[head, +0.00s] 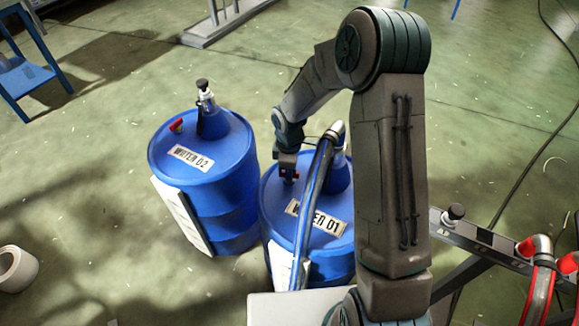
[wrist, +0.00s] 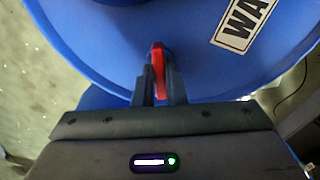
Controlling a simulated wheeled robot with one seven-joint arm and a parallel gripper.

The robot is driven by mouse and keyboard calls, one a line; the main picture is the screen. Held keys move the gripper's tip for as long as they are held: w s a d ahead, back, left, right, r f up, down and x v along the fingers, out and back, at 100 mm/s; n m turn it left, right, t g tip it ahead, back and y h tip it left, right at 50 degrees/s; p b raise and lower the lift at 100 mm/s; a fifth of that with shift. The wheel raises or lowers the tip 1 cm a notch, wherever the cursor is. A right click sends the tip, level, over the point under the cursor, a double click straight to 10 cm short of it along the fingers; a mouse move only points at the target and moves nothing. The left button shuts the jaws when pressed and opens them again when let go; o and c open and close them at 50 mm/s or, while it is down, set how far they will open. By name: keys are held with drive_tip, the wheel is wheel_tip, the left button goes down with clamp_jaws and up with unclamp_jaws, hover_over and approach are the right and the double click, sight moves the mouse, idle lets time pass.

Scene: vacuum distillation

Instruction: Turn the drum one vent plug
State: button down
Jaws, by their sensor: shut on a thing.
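Drum one (head: 322,245) is a blue drum labelled "WATER 01", in the middle of the head view, partly behind my arm. Its lid (wrist: 130,40) fills the top of the wrist view. The red vent plug (wrist: 158,68) stands near the lid's edge, with its narrow handle between my fingers. My gripper (wrist: 160,85) is shut on the vent plug, one finger on each side. In the head view my gripper (head: 288,172) is over the left back part of the lid, and the plug is mostly hidden there.
A second blue drum, "WATER 02" (head: 222,215), stands close on the left with its own red plug (head: 176,125). A hose (head: 313,195) arches over drum one from its blue funnel-shaped fitting (head: 340,174). A metal frame with red clamps (head: 528,247) stands right. Green floor lies open behind.

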drive_tip(key=shift+n, duration=0.6)
drive_tip(key=shift+p, duration=0.3)
drive_tip(key=c, duration=1.5)
unclamp_jaws()
